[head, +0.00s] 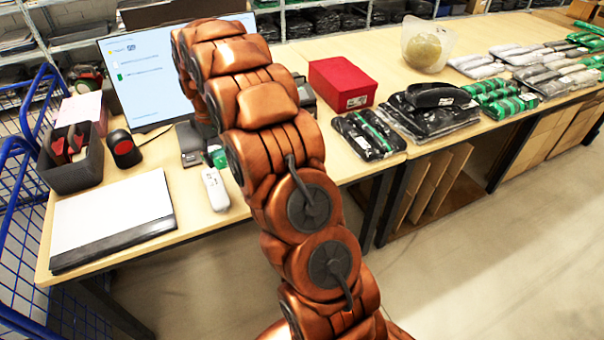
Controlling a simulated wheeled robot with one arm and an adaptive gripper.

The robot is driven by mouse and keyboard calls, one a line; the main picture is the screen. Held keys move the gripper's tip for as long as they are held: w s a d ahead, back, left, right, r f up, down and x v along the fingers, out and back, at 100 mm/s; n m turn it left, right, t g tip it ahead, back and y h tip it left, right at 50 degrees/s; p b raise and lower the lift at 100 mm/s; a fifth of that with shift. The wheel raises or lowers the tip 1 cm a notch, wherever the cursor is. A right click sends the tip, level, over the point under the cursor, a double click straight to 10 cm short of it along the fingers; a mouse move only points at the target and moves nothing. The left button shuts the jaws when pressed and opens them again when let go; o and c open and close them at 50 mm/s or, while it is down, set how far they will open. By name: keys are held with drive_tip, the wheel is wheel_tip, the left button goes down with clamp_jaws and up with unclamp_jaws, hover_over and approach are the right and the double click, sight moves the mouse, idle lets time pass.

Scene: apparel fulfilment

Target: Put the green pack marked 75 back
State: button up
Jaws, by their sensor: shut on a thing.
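My arm rises through the middle of the head view and bends over at the top left. Its end is hidden behind its own links, so my gripper and anything in it do not show. Green packs (500,98) lie in a row on the right part of the table. More green packs (590,40) lie at the far right edge. No number can be read on any of them, so I cannot tell which is marked 75. A small green item (218,157) shows beside my arm, partly hidden.
A red box (342,84), black packs (368,134), a black pouch (437,95) and a clear bag (427,45) stand on the table. On the left are a monitor (148,78), a dark bin (75,160), a scanner (123,149), a laptop-like slab (112,215) and a blue wire cart (15,240).

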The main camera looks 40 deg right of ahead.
drive_tip(key=s+d+f+m+t+h+b, duration=0.1)
drive_tip(key=s+d+f+t+b, duration=0.3)
drive_tip(key=d, duration=0.6)
drive_tip(key=d+f+m+b, duration=0.1)
drive_tip(key=d+f+b, duration=0.1)
drive_tip(key=d+b, duration=0.5)
drive_tip(key=s+d+f+t+h+b, duration=0.1)
drive_tip(key=s+d+f+b, duration=0.15)
drive_tip(key=d, duration=0.95)
drive_tip(key=shift+t, duration=0.3)
drive_tip(key=f, duration=0.6)
drive_tip(key=w+f, duration=0.1)
drive_tip(key=f, duration=0.3)
drive_tip(key=shift+p, duration=0.4)
drive_tip(key=shift+f, duration=0.15)
drive_tip(key=o, duration=1.2)
